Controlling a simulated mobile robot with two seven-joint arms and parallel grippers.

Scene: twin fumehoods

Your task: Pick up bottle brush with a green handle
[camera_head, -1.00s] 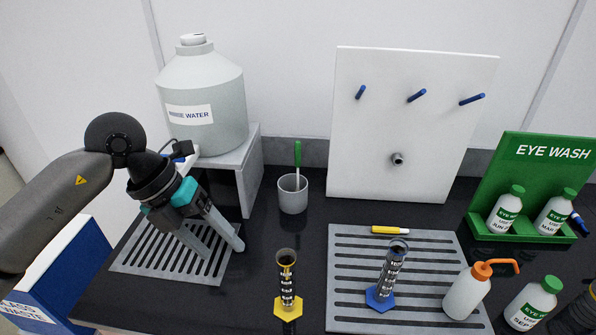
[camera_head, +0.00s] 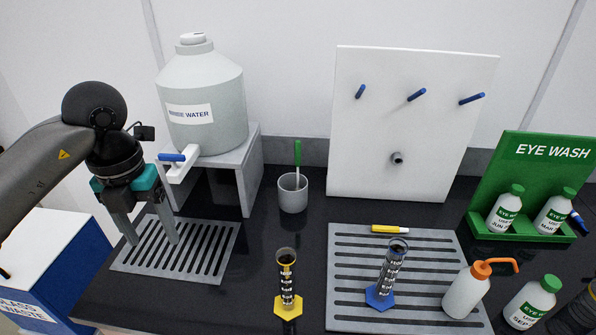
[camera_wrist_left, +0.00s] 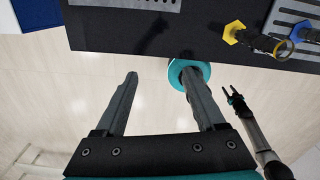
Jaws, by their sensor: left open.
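The bottle brush with a green handle (camera_head: 298,155) stands in a grey cup (camera_head: 293,194) near the back middle of the black bench. Its green handle points up, and its lower end is hidden in the cup. My left gripper (camera_head: 154,243) is open and empty, fingers down, over the left grey drain grate, well to the left of the cup. In the left wrist view the two open fingers (camera_wrist_left: 160,80) have nothing between them, and the brush is not seen. A second gripper, seemingly my right one (camera_wrist_left: 232,93), shows at the right there with fingers apart.
A rinse water tank (camera_head: 205,100) with a spigot (camera_head: 180,168) stands on a grey stand (camera_head: 248,170) left of the cup. Yellow-based (camera_head: 288,305) and blue-based (camera_head: 380,298) cylinders stand in front. A white pegboard (camera_head: 420,130) is behind, right. Bench between left grate and cup is clear.

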